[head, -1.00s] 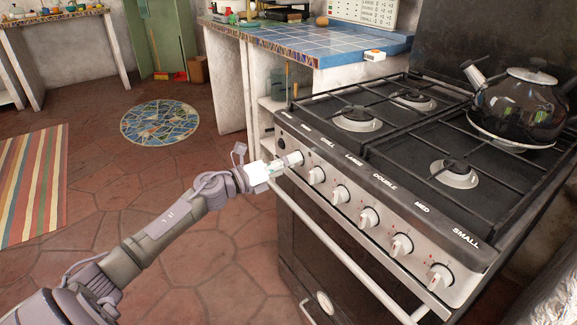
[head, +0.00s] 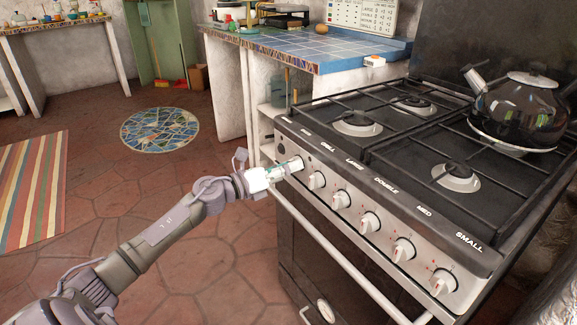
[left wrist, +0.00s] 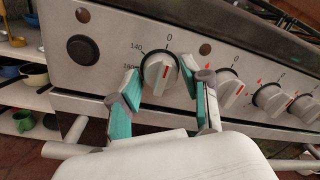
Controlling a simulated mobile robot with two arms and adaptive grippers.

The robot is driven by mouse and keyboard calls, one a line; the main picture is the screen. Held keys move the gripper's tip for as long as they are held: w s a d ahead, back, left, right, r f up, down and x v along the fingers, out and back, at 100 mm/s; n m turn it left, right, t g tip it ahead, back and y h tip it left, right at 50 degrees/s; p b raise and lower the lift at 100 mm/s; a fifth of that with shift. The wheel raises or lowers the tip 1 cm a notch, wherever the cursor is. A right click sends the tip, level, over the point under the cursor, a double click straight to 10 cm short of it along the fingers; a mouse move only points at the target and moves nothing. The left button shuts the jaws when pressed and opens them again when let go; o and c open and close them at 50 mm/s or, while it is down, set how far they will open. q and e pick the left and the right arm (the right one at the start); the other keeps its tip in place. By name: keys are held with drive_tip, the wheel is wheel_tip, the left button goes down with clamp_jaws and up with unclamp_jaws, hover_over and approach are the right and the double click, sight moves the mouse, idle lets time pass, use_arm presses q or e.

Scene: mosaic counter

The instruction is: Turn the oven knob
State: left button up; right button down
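The oven knob (left wrist: 160,74) is a pale grey round knob with a red mark. It sits under a "0" with 140 and 180 printed on its left. My left gripper (left wrist: 162,80) has one teal-padded finger on each side of this knob, and both fingertips lie against it. In the head view the knob (head: 297,164) is at the far left end of the row, partly covered by my left gripper (head: 287,169), which reaches in from the left. My right gripper is not in view.
More knobs (head: 370,221) run to the right along the stove front. An oven handle bar (head: 335,255) crosses below them. A black kettle (head: 518,112) stands on the hob. A blue-tiled counter (head: 320,50) is behind. The floor at left is open around a mosaic circle (head: 160,129).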

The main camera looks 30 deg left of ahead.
use_arm(q)
drive_tip(key=shift+o, duration=0.6)
drive_tip(key=shift+r, duration=0.1)
drive_tip(key=shift+s+a, duration=0.1)
drive_tip(key=v, duration=1.1)
drive_tip(key=shift+s+a, duration=0.15)
drive_tip(key=shift+s, duration=0.2)
